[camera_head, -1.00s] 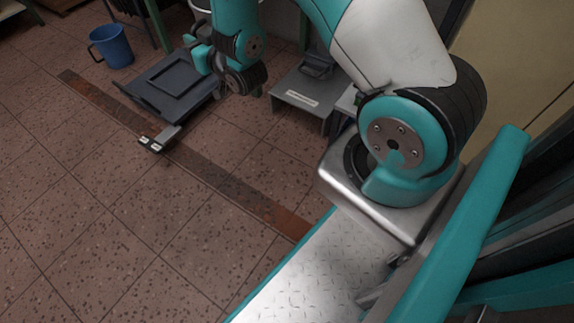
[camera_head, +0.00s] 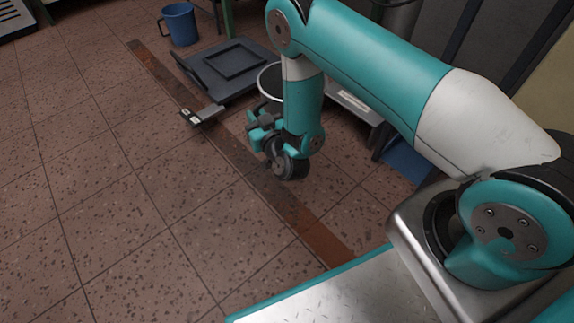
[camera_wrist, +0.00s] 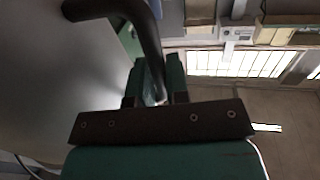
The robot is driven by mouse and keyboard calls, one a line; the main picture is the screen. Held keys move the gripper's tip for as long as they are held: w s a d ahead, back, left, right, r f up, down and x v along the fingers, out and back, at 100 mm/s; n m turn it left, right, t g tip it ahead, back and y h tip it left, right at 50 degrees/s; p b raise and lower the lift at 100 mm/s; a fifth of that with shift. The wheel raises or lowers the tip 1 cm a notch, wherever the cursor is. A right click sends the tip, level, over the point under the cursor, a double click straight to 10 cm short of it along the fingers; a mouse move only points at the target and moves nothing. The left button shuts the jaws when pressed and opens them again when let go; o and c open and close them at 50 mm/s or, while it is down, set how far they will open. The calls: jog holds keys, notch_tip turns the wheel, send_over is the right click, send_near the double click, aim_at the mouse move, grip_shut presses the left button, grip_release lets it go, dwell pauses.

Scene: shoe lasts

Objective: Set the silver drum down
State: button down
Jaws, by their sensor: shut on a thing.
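The silver drum (camera_head: 270,82) is partly hidden behind my arm in the head view; part of its round rim and open top shows. In the wrist view a large grey curved surface, apparently the drum's side (camera_wrist: 45,95), fills the left. A dark curved handle (camera_wrist: 148,35) runs from it down to my fingers. My gripper (camera_wrist: 155,88) is shut on this handle. In the head view my gripper (camera_head: 262,122) is at the drum's near side, just left of my wrist. Whether the drum's underside touches anything is hidden.
A dark low platform (camera_head: 190,66) with a small display unit (camera_head: 200,115) lies on the tiled floor, left of the drum. A grey step (camera_head: 355,103) is to the right. Open floor lies at front left.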

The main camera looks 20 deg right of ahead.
notch_tip(320, 180, down, 19)
jog(key=b, duration=1.1)
jog(key=shift+f, duration=0.1)
jog(key=shift+f, duration=0.15)
jog(key=c, duration=1.1)
grip_release()
